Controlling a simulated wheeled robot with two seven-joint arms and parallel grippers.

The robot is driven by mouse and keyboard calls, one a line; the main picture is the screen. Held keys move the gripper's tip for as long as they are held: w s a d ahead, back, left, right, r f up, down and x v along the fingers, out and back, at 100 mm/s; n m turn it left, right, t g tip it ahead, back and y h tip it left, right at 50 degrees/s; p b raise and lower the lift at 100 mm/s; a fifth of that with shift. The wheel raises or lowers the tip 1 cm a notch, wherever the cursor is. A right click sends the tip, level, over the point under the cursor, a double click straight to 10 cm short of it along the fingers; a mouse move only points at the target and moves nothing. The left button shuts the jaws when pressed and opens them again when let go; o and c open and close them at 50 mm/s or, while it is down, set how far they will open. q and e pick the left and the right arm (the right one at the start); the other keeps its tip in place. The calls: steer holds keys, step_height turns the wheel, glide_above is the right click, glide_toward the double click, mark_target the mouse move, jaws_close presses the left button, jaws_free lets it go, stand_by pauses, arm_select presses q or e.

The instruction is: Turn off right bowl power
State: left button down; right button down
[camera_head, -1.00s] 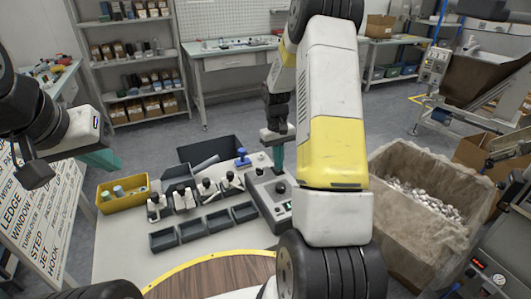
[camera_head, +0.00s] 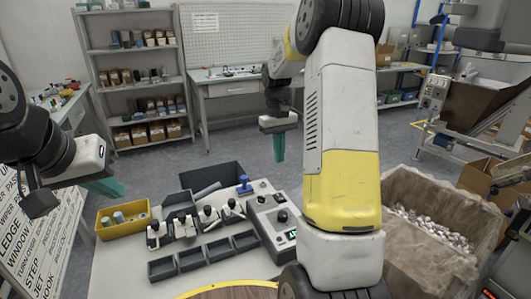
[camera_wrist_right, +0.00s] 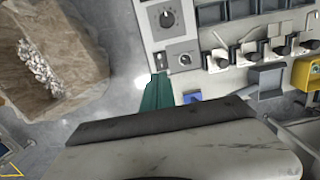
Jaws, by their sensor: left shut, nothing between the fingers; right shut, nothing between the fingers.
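The grey control box (camera_head: 286,241) stands on the white table with black knobs on top and a small lit green display on its front part. In the right wrist view, the control box (camera_wrist_right: 148,22) shows a large knob (camera_wrist_right: 167,18), a smaller knob (camera_wrist_right: 184,59) and a small switch (camera_wrist_right: 158,61). My right gripper (camera_head: 279,158) is shut and empty, raised above and behind the box, apart from it. Its teal fingers (camera_wrist_right: 157,92) point near the box's end in the wrist view. My left gripper (camera_head: 118,190) is shut and empty at the left, above the table's left side.
A large lined crate (camera_head: 410,260) of metal parts stands at the right.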

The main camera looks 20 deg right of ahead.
mark_target(280, 198)
steer(key=shift+d, duration=0.1)
stand_by(0.6)
steer(key=f, duration=0.4)
steer(key=s+f, duration=0.1)
steer(key=f, duration=0.8)
steer(key=shift+s+d+f, duration=0.15)
steer(key=shift+s+f, duration=0.2)
steer(key=shift+f, duration=0.05)
steer(key=shift+s+f, duration=0.65)
steer(key=shift+f, duration=0.05)
steer(key=shift+w, duration=0.15)
steer(key=shift+w+r, duration=0.2)
steer(key=shift+w, duration=0.4)
steer(key=shift+r, duration=0.1)
